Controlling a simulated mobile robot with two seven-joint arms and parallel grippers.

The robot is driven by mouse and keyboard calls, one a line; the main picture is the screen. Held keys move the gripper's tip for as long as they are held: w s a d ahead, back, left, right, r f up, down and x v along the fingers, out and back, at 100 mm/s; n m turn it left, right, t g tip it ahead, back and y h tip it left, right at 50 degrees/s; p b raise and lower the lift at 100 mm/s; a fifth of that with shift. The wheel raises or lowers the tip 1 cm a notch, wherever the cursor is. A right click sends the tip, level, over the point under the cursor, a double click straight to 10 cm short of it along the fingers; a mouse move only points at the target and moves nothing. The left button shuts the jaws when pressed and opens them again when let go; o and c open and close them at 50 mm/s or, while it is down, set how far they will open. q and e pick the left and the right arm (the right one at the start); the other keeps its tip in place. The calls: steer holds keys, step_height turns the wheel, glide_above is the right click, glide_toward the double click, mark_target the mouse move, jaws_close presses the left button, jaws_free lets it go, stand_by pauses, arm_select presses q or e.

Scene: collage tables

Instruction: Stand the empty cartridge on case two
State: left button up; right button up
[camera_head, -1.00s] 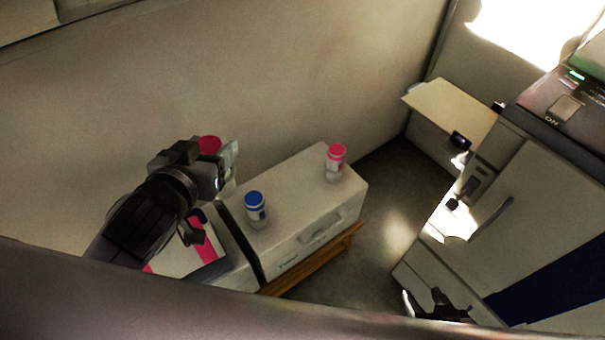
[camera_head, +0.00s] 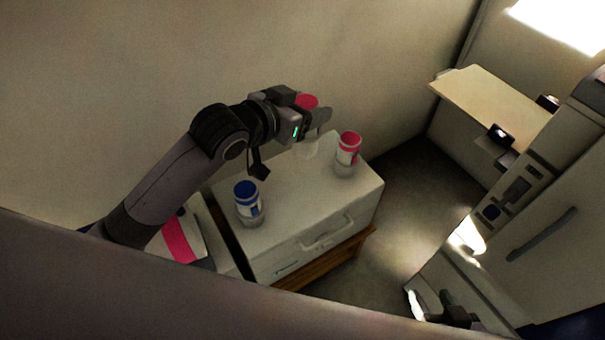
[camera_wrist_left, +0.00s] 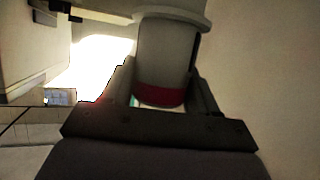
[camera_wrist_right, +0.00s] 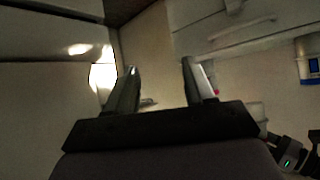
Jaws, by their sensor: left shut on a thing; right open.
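My left gripper (camera_head: 314,120) is shut on a cartridge with a red top (camera_head: 306,101) and holds it above the white case, near its back edge. In the left wrist view the held cartridge (camera_wrist_left: 166,60) sits between the two fingers, grey with a dark red band. The white case (camera_head: 295,205) carries a cartridge with a blue cap (camera_head: 247,203) at its left and a cartridge with a pink-red cap (camera_head: 348,153) at its right. Which case is number two I cannot read. My right gripper (camera_wrist_right: 160,82) is open and empty, low at the right.
Another case with a pink stripe (camera_head: 184,240) stands to the left, partly behind my arm. A wooden support (camera_head: 330,262) lies under the white case. A tan shelf (camera_head: 490,105) and a tall pale cabinet (camera_head: 565,190) stand at the right. The floor between is clear.

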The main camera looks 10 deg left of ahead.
mark_target(297, 154)
arm_select(q)
step_height(297, 154, down, 10)
steer(key=b, duration=0.2)
steer(key=shift+r+b, duration=0.2)
steer(key=shift+b, duration=0.1)
steer(key=shift+f, duration=1.1)
step_height(297, 154, down, 4)
steer(key=shift+b, duration=0.95)
arm_select(e)
steer(key=a, duration=0.1)
steer(key=w, duration=0.1)
steer(key=a, duration=0.1)
steer(key=shift+w+a+f+n+t+y, duration=0.3)
steer(key=shift+a+t+y, duration=0.05)
steer(key=shift+t+y, duration=0.05)
arm_select(q)
steer(key=shift+f, duration=0.15)
steer(key=o, duration=1.1)
steer(key=shift+o, duration=0.2)
arm_select(e)
steer(key=shift+d+f, duration=0.1)
